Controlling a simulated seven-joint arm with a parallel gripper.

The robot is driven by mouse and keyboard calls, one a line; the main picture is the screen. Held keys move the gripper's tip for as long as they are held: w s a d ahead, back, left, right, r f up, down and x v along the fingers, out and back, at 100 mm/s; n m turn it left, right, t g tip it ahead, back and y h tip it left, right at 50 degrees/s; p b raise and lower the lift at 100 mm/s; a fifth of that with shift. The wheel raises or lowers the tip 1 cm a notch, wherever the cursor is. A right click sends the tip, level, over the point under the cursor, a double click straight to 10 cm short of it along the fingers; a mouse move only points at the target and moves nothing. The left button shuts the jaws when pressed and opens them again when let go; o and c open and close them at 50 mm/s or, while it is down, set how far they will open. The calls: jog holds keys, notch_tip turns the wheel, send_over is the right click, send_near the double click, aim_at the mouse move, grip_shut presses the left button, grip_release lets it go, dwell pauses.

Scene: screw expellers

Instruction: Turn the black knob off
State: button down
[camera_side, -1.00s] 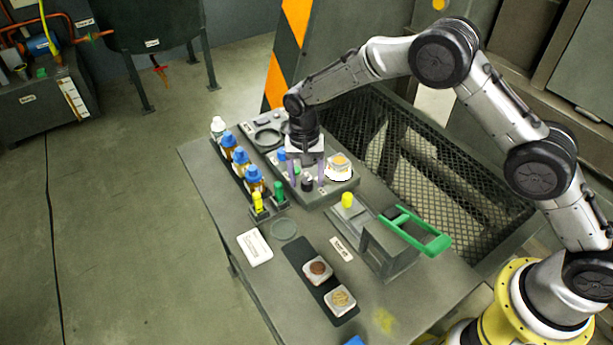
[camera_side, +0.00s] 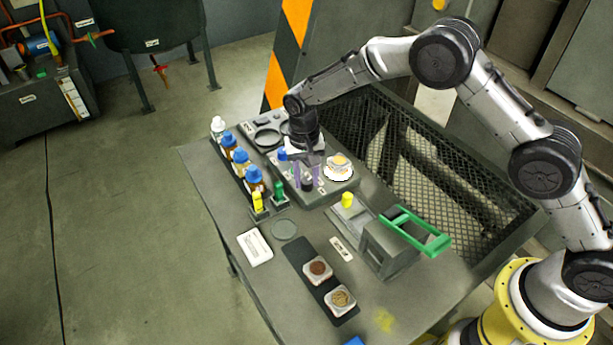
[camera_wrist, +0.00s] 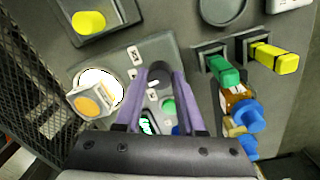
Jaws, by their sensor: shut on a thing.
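The black knob (camera_side: 307,185) stands at the front of a grey device (camera_side: 335,190) on the table. In the wrist view the knob (camera_wrist: 159,76) sits between the two purple fingertips. My gripper (camera_side: 306,178) points down over the device with its fingers on either side of the knob, shut on it. The fingers also show in the wrist view (camera_wrist: 160,72). They hide the knob's sides, and I cannot tell its setting.
Blue-capped bottles (camera_side: 241,160) stand in a rack to the left. A green-handled press (camera_side: 390,245) stands to the right. Green (camera_side: 279,192) and yellow (camera_side: 257,202) items stand close by.

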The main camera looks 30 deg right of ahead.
aim_at(306, 182)
jog(key=n, duration=0.5)
jog(key=shift+n, duration=2.5)
jog(key=c, duration=0.5)
grip_release()
jog(key=r, duration=1.4)
jog(key=shift+s+a, duration=0.2)
jog(key=shift+a, duration=0.1)
